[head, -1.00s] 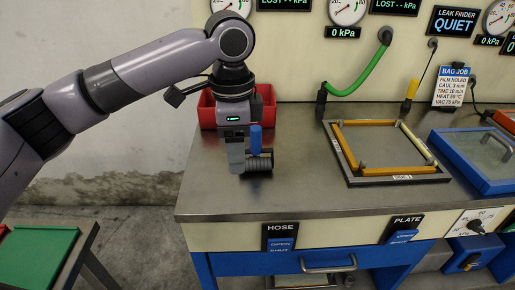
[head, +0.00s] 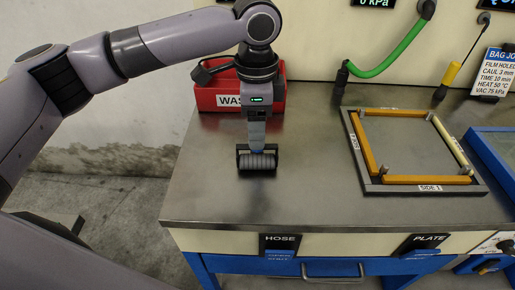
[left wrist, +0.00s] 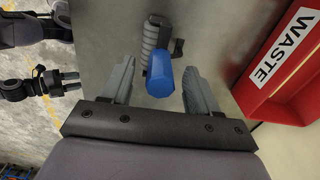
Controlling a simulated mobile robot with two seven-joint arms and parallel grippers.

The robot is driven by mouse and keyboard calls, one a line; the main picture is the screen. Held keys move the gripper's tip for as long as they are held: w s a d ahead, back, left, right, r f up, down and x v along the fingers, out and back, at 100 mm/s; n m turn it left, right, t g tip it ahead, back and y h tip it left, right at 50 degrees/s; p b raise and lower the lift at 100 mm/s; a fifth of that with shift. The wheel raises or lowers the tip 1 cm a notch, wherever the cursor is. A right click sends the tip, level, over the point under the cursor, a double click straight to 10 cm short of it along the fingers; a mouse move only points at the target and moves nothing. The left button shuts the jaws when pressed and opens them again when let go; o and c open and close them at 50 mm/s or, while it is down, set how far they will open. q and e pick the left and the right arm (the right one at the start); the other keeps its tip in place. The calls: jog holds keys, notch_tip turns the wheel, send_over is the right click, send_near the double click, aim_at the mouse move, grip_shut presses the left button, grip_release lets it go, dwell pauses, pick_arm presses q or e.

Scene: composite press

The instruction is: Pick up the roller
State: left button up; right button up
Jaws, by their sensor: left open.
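The roller (head: 257,163) has a dark grey ribbed drum in a black frame and stands on the metal bench top, its blue handle mostly hidden by my left gripper in the head view. In the left wrist view the roller's blue handle (left wrist: 160,78) points toward the camera. My left gripper (head: 256,143) is above the roller, pointing down. In the left wrist view its jaws (left wrist: 159,70) are open, one finger on each side of the handle with gaps. My right gripper (left wrist: 72,82) shows small in the left wrist view, away from the bench, fingers apart and empty.
A red waste bin (head: 213,98) stands just behind my left gripper. A plate with a yellow-edged frame (head: 425,180) lies to the right, with a green hose (head: 395,55) behind it. The bench top between roller and plate is clear. The front edge carries the HOSE label (head: 280,240).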

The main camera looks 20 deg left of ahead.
pick_arm(q)
jog(key=shift+f, duration=1.3)
grip_shut()
jog(key=shift+r, duration=0.1)
notch_tip(320, 180, up, 20)
jog(key=p, duration=0.2)
